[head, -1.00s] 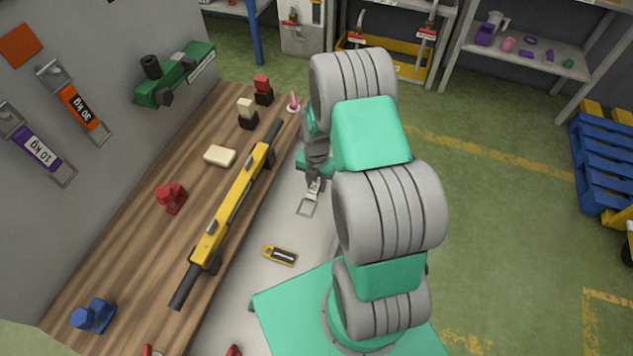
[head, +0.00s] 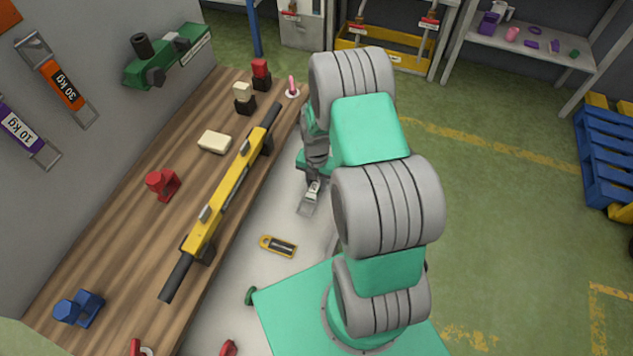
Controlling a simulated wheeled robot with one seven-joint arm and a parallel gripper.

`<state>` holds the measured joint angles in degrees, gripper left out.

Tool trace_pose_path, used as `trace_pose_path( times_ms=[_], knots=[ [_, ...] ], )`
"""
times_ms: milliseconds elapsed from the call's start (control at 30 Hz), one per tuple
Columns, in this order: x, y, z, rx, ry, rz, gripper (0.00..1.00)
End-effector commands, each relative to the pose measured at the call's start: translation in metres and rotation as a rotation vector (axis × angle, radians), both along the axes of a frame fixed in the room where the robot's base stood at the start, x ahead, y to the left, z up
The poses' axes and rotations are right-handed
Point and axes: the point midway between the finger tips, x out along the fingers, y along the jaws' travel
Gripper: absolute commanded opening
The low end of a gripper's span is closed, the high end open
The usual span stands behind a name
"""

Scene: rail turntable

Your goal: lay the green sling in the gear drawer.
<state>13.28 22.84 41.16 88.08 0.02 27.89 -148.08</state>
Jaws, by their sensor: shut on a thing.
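My gripper (head: 314,184) points down beside the bench, partly hidden by my own arm. It is shut on a small strap-like piece with a pale label and a grey loop at its lower end, which I take for the green sling (head: 309,200). Little of its green shows. It hangs over a pale surface (head: 265,219) along the bench's right edge. I cannot tell whether that surface is the gear drawer, and no drawer is clearly visible.
The wooden bench (head: 116,217) carries a yellow bar tool (head: 222,200), red clamp (head: 162,184) and blue clamp (head: 79,308). A yellow tool (head: 278,246) and a small green piece (head: 251,296) lie on the pale surface. Orange (head: 67,86) and purple (head: 20,132) straps hang left.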

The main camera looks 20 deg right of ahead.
Motion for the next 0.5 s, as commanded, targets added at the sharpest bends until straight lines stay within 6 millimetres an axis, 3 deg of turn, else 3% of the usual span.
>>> trace_pose_path(
  times_ms=[333, 500],
  knots=[
    [0.0002, -0.0001, 0.0004, 0.0, 0.0, 0.0, 0.54],
    [0.0001, 0.0, 0.0003, 0.0, 0.0, 0.0, 0.54]
  ],
)
